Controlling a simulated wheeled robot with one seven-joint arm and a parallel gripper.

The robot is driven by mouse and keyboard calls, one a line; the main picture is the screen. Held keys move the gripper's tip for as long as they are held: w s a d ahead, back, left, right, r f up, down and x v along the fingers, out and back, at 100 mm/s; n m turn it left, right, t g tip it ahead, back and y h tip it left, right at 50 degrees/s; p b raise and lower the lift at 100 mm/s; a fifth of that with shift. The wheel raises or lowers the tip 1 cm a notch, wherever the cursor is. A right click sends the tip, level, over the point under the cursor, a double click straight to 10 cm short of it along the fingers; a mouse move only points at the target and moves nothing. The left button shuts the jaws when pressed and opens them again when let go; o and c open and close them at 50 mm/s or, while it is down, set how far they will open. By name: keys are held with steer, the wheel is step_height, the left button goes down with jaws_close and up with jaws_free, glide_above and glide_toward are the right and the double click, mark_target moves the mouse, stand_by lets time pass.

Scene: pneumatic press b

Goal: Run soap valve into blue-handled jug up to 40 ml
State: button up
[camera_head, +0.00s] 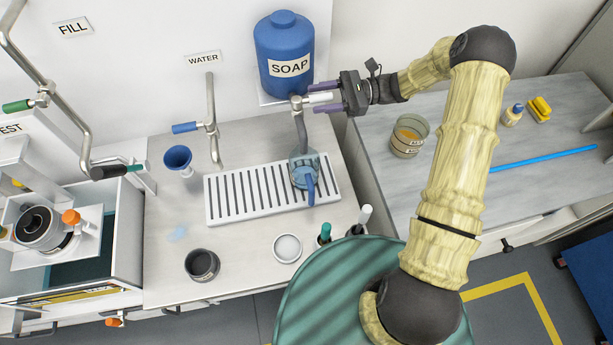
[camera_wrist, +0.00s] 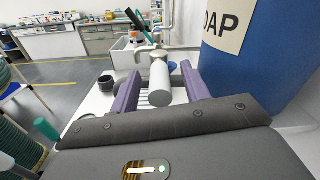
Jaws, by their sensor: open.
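The blue soap tank (camera_head: 284,55) with its SOAP label stands on a wall shelf. Below it is the soap valve, with a grey spout (camera_head: 300,124) and a white handle (camera_head: 320,98). The clear jug (camera_head: 301,168) with a blue handle (camera_head: 311,190) stands on the drip tray under the spout. I cannot make out its liquid level. My gripper (camera_head: 325,99) is open, its purple fingers on either side of the white handle. The wrist view shows the handle (camera_wrist: 160,80) between the two fingers, with gaps beside it; the jug is not clear there.
The white slatted drip tray (camera_head: 225,200) lies on the steel counter. The water tap (camera_head: 211,125) and blue funnel (camera_head: 178,159) are to the left. A dark cup (camera_head: 202,264) and white dish (camera_head: 287,248) stand in front. A beaker (camera_head: 409,137) stands on the right counter.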

steer(key=v, duration=0.6)
stand_by(0.8)
steer(key=shift+w+f, duration=0.1)
steer(key=b+v, duration=0.5)
steer(key=v, duration=1.2)
steer(key=shift+d, duration=0.25)
steer(key=shift+w, duration=0.1)
